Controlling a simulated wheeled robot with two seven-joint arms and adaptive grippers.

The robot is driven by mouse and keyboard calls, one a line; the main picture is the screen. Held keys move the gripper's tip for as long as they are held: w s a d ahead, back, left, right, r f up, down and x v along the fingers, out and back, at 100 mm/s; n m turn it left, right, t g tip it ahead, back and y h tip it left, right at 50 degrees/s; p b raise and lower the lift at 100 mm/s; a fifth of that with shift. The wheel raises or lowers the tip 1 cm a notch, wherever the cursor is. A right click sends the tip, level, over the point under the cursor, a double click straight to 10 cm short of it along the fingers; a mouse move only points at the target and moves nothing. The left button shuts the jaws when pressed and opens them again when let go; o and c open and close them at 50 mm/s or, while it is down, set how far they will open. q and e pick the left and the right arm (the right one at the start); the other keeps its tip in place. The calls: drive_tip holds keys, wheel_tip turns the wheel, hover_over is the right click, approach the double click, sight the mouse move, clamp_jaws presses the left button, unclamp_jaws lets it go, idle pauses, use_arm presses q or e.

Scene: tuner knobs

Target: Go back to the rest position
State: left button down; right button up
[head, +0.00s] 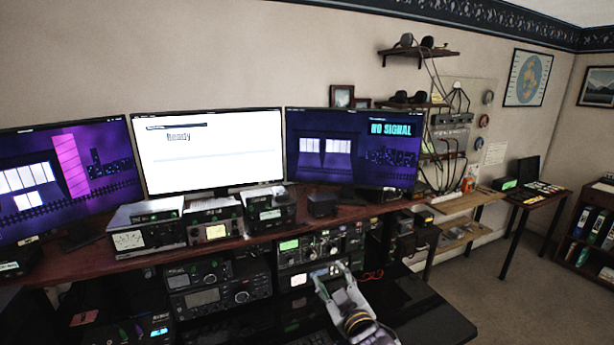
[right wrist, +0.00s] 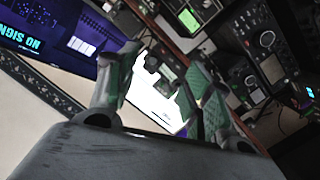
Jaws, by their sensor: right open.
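My right gripper (head: 331,270) is in the lower middle of the head view, in front of the radio stack (head: 326,245) with its knobs. Its two fingers are spread and nothing shows between them. The right wrist view shows the same open gripper (right wrist: 160,68), its fingers apart with a bright screen behind them. Radio faces with knobs (right wrist: 265,40) show at the right of that view, and the fingers look clear of them. My left gripper is in neither view.
Three monitors stand on a wooden desk shelf: left (head: 75,175), white middle (head: 208,155) and "NO SIGNAL" right (head: 355,150). Several radios (head: 148,230) sit below them. A black lower desktop (head: 435,318) lies right of my gripper. Open carpet (head: 515,300) is at the right.

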drive_tip(key=s+d+f+m+g+h, duration=0.1)
drive_tip(key=s+d+f+m+g, duration=0.1)
drive_tip(key=s+d+f+g, duration=0.45)
drive_tip(key=s+d+f+m+g+h, duration=0.2)
drive_tip(key=s+d+f+m, duration=0.15)
drive_tip(key=s+f, duration=0.6)
drive_tip(key=s+d+f+m+g+h, duration=0.1)
drive_tip(key=s+d+f+g, duration=0.4)
drive_tip(key=s, duration=0.6)
wheel_tip(320, 180, down, 32)
drive_tip(key=s, duration=0.2)
drive_tip(key=s+d+f, duration=0.2)
drive_tip(key=s+f, duration=0.8)
drive_tip(key=s, duration=0.1)
drive_tip(key=s+d+f+g, duration=0.1)
drive_tip(key=s+d+f, duration=0.1)
drive_tip(key=s+f, duration=0.8)
drive_tip(key=shift+s+d+f, duration=0.35)
drive_tip(key=shift+s+d, duration=0.05)
drive_tip(key=shift+s, duration=0.45)
drive_tip(key=shift+g, duration=0.25)
